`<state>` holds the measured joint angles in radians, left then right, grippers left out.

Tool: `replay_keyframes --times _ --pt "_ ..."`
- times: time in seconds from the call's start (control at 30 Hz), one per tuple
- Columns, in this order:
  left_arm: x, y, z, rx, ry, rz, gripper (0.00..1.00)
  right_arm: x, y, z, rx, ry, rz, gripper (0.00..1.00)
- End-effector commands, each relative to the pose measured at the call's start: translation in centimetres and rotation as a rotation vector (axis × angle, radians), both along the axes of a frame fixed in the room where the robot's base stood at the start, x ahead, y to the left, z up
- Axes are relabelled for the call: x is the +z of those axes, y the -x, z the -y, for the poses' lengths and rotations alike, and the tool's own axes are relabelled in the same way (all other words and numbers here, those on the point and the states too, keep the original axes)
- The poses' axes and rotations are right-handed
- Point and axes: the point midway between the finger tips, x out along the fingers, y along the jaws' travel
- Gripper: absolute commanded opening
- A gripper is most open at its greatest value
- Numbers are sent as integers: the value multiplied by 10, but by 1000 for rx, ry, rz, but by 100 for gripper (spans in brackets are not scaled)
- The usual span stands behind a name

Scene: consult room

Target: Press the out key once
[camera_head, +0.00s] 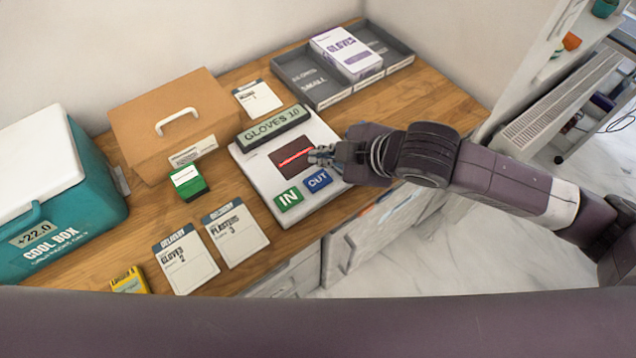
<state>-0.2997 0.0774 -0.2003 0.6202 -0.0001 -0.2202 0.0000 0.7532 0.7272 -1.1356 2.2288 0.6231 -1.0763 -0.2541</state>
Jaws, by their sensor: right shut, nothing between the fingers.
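The blue OUT key (318,180) sits at the front right of a white stock panel (262,178) on the wooden counter. The green IN key (288,199) is to its left. A display (273,125) at the panel's back reads "GLOVES 10". A dark window (294,158) with a red line lies in the panel's middle. My right gripper (312,155) is shut and empty. In the picture it is just behind the OUT key and overlaps the window's right edge; I cannot tell its height above the panel. My left gripper is not in view.
A teal cool box (62,215) and a brown box with a white handle (178,115) stand left. A small green box (188,182), a yellow box (130,282) and delivery cards (185,260) lie nearer. A grey tray (312,78) holding a glove box (346,52) is behind.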

Motion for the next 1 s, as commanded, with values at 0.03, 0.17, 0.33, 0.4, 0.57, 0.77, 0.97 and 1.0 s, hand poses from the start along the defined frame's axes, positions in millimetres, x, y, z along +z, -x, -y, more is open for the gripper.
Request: replay_keyframes --times 0.03,0.17,0.33,0.4,0.57,0.77,0.97,1.0 --pt "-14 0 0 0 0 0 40 -13 0 0 1 0 1 0" --pt "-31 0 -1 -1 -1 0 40 -27 0 0 0 0 0 0" --pt "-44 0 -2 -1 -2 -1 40 -45 0 0 0 1 -2 0" --pt "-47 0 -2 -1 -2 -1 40 -51 1 0 0 0 -2 0" --pt "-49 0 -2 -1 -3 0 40 -57 0 0 1 -1 -1 0" --pt "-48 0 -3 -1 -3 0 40 -56 0 0 1 -1 -1 0" --pt "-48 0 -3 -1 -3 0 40 -56 0 0 1 -1 -1 0" --pt "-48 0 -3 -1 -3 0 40 -56 0 0 1 -1 -1 0"
